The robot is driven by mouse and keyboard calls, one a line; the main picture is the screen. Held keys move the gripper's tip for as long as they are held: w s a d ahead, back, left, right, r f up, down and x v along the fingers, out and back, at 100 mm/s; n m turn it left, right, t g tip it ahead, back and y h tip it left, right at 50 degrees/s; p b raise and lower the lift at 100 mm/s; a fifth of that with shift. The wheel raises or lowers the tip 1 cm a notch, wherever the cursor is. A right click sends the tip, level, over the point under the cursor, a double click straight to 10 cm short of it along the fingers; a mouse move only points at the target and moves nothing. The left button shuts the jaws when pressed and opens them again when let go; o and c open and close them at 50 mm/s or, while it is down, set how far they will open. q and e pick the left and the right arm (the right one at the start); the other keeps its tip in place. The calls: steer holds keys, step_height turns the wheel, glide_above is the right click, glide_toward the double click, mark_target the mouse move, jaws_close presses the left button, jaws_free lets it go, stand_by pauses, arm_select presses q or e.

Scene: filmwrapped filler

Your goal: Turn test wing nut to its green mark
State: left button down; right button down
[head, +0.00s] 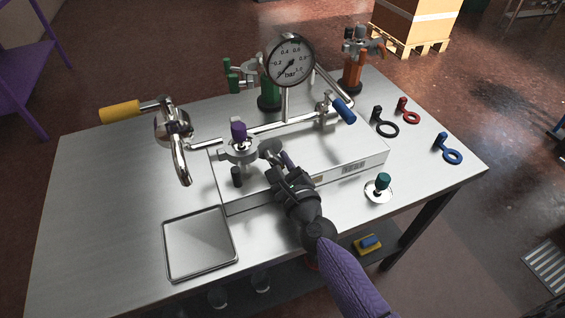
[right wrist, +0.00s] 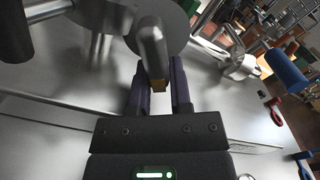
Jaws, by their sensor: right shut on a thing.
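The test wing nut (head: 271,148) is a grey metal piece with a round disc, on the front side of the pipe rig. In the right wrist view its rounded wing (right wrist: 152,48) points down from the disc, and a small yellow patch shows at its lower end. My right gripper (head: 284,160) is shut on this wing, with its dark purple fingers (right wrist: 162,82) on either side of it. I cannot make out a green mark in either view. My left gripper is not in view.
An empty tray (head: 200,245) lies front left; a green-knobbed piece (head: 383,181) stands right.

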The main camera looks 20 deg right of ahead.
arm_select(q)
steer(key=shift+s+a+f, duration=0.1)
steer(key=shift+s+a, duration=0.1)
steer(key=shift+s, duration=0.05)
arm_select(e)
steer(key=shift+f+m, duration=0.15)
steer(key=shift+m, duration=0.25)
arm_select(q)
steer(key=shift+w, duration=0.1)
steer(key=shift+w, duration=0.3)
arm_select(e)
steer(key=c, duration=0.5)
jaws_free()
steer(key=shift+c, duration=0.2)
steer(key=s, duration=0.9)
steer(key=shift+s+d, duration=0.1)
steer(key=shift+s, duration=0.4)
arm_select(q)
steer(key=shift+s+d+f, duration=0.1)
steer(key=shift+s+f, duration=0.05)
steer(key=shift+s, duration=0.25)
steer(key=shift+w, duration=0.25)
